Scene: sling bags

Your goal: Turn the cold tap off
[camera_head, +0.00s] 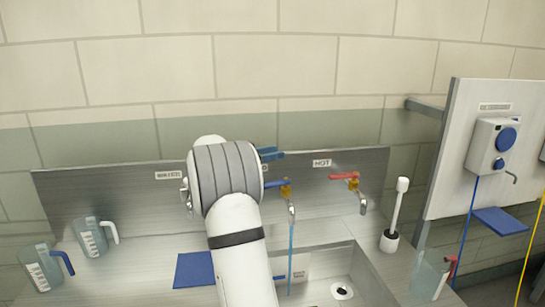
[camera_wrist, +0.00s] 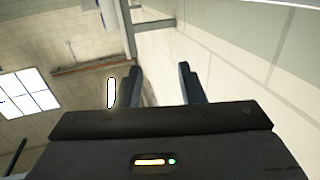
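The cold tap (camera_head: 286,191) is on the steel splashback, with a blue lever (camera_head: 275,184) pointing left. A thin blue stream of water (camera_head: 290,255) falls from its spout into the sink. The hot tap (camera_head: 354,185), with a red lever, is to its right, and no stream shows under it. My gripper (camera_wrist: 160,85) is open and empty in the wrist view. In the head view its dark blue fingers (camera_head: 270,154) show just above the blue lever, partly hidden behind my arm. I cannot tell how far they are from the lever.
Two measuring jugs (camera_head: 93,237) (camera_head: 41,267) stand at the left. A blue mat (camera_head: 194,269) lies left of the sink. A white brush in its holder (camera_head: 390,241) and another jug (camera_head: 430,275) stand at the right. A board with a dispenser (camera_head: 490,145) rises beyond them.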

